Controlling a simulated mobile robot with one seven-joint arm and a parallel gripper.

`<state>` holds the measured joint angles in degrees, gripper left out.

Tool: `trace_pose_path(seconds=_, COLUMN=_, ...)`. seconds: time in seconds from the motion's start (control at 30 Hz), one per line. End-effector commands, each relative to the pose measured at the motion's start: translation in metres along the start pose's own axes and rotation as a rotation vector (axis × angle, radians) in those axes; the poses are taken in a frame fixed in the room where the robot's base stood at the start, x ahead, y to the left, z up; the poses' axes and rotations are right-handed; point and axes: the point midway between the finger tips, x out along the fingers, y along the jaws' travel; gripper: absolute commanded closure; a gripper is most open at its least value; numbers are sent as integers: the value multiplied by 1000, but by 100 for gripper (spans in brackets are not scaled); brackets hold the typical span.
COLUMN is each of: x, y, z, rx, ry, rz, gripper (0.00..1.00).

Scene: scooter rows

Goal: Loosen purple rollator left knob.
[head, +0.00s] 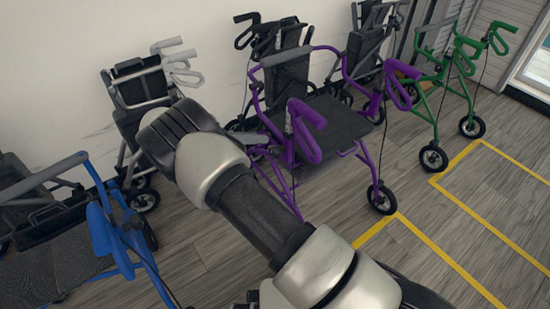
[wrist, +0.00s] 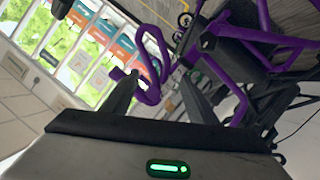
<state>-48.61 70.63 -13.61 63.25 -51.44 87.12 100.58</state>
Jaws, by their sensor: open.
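The purple rollator (head: 338,118) stands in the middle of the head view, with a dark seat and purple loop handles. My gripper (wrist: 160,84) is open, with its two dark fingers spread in the wrist view. In the head view it reaches in from the left beside the rollator's nearer handle (head: 306,128), and its tips are hard to make out there. In the wrist view a purple loop handle (wrist: 152,62) shows between and beyond the fingers. A small dark round part (wrist: 207,41) sits on the purple frame right of the fingers. I cannot tell whether it is the left knob.
A blue rollator (head: 103,235) stands at the lower left and a grey-white one (head: 140,85) behind my arm. A green rollator (head: 440,85) stands to the right, with black ones behind. Yellow-lined floor (head: 440,250) at the lower right is clear.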

Motion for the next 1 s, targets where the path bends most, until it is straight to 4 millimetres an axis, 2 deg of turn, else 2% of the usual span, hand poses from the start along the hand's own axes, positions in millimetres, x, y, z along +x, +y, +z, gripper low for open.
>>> trace_pose_path(seconds=0.03, x=-4, y=-29, z=39, rx=30, ry=86, rz=-5, gripper=47)
trace_pose_path(seconds=0.1, x=-13, y=-51, z=68, rx=86, ry=185, rz=-21, gripper=47)
trace_pose_path(seconds=0.2, x=-23, y=-71, z=100, rx=154, ry=291, rz=-52, gripper=47)
trace_pose_path(seconds=0.33, x=-31, y=-83, z=121, rx=204, ry=363, rz=-82, gripper=47)
trace_pose_path(seconds=0.47, x=-29, y=-85, z=124, rx=220, ry=385, rz=-91, gripper=47)
trace_pose_path(seconds=0.57, x=-19, y=-85, z=120, rx=222, ry=384, rz=-89, gripper=47)
trace_pose_path(seconds=1.0, x=69, y=-90, z=85, rx=219, ry=381, rz=-88, gripper=47)
